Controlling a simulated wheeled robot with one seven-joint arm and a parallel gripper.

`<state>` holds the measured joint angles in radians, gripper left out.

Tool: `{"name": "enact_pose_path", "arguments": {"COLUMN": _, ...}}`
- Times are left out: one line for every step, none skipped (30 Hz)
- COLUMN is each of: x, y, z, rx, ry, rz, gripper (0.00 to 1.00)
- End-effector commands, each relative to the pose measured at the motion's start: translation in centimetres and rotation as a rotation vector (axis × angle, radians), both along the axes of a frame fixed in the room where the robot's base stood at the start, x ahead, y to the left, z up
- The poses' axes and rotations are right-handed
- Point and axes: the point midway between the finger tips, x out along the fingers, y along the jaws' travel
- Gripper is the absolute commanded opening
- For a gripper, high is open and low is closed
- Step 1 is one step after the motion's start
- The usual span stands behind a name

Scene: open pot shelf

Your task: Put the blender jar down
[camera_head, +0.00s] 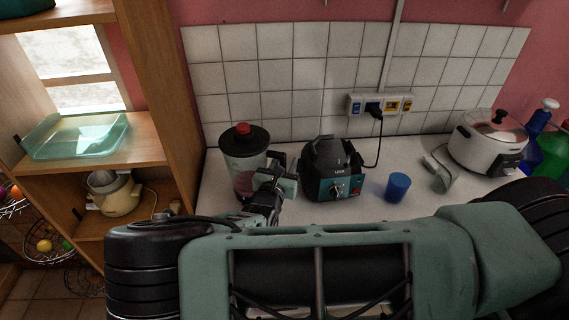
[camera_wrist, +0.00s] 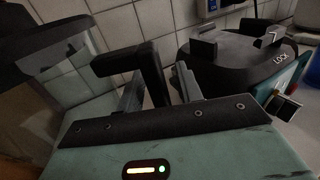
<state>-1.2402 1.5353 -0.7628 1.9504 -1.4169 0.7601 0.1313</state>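The blender jar (camera_head: 243,160) has a clear body, a black lid and a red knob. It stands about upright over the left end of the counter; my arm hides part of its lower side, and I cannot tell whether its bottom touches the counter. In the wrist view the jar (camera_wrist: 58,85) fills the left side, and its black handle (camera_wrist: 152,72) comes down between my fingers. My gripper (camera_head: 270,178) is at the jar's right side, shut on the handle; it also shows in the wrist view (camera_wrist: 159,92).
A blue cup (camera_head: 397,187), a white cooker (camera_head: 487,145) and bottles stand farther right. A wooden shelf (camera_head: 180,90) borders the counter's left.

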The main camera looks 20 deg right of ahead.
Motion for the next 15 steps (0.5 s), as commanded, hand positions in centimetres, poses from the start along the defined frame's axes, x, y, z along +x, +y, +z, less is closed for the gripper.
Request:
{"name": "enact_pose_path", "arguments": {"x": 0.0, "y": 0.0, "z": 0.0, "rx": 0.0, "ry": 0.0, "rz": 0.0, "gripper": 0.36}}
{"name": "enact_pose_path", "arguments": {"x": 0.0, "y": 0.0, "z": 0.0, "rx": 0.0, "ry": 0.0, "rz": 0.0, "gripper": 0.36}}
{"name": "enact_pose_path", "arguments": {"x": 0.0, "y": 0.0, "z": 0.0, "rx": 0.0, "ry": 0.0, "rz": 0.0, "gripper": 0.36}}
{"name": "enact_pose_path", "arguments": {"x": 0.0, "y": 0.0, "z": 0.0, "rx": 0.0, "ry": 0.0, "rz": 0.0, "gripper": 0.36}}
{"name": "enact_pose_path", "arguments": {"x": 0.0, "y": 0.0, "z": 0.1, "rx": 0.0, "ry": 0.0, "rz": 0.0, "gripper": 0.36}}
{"name": "enact_pose_path", "arguments": {"x": 0.0, "y": 0.0, "z": 0.2, "rx": 0.0, "ry": 0.0, "rz": 0.0, "gripper": 0.36}}
{"name": "enact_pose_path", "arguments": {"x": 0.0, "y": 0.0, "z": 0.4, "rx": 0.001, "ry": -0.001, "rz": 0.0, "gripper": 0.36}}
{"name": "enact_pose_path", "arguments": {"x": -0.1, "y": 0.2, "z": 0.3, "rx": 0.001, "ry": 0.0, "rz": 0.001, "gripper": 0.36}}
{"name": "enact_pose_path", "arguments": {"x": -0.4, "y": 0.4, "z": 0.2, "rx": 0.001, "ry": 0.0, "rz": 0.001, "gripper": 0.36}}
{"name": "enact_pose_path", "arguments": {"x": -0.7, "y": 0.7, "z": 0.1, "rx": 0.001, "ry": 0.0, "rz": 0.001, "gripper": 0.36}}
{"name": "enact_pose_path", "arguments": {"x": -1.1, "y": 1.0, "z": 0.1, "rx": 0.001, "ry": 0.0, "rz": 0.001, "gripper": 0.36}}
{"name": "enact_pose_path", "arguments": {"x": -1.6, "y": 1.5, "z": 0.0, "rx": 0.003, "ry": 0.0, "rz": 0.002, "gripper": 0.36}}
{"name": "enact_pose_path", "arguments": {"x": -2.0, "y": 1.9, "z": 0.0, "rx": 0.003, "ry": 0.0, "rz": 0.003, "gripper": 0.36}}
{"name": "enact_pose_path", "arguments": {"x": -2.5, "y": 2.3, "z": 0.0, "rx": 0.003, "ry": 0.0, "rz": 0.003, "gripper": 0.36}}
{"name": "enact_pose_path", "arguments": {"x": -3.2, "y": 2.8, "z": -0.1, "rx": 0.003, "ry": 0.0, "rz": 0.003, "gripper": 0.36}}
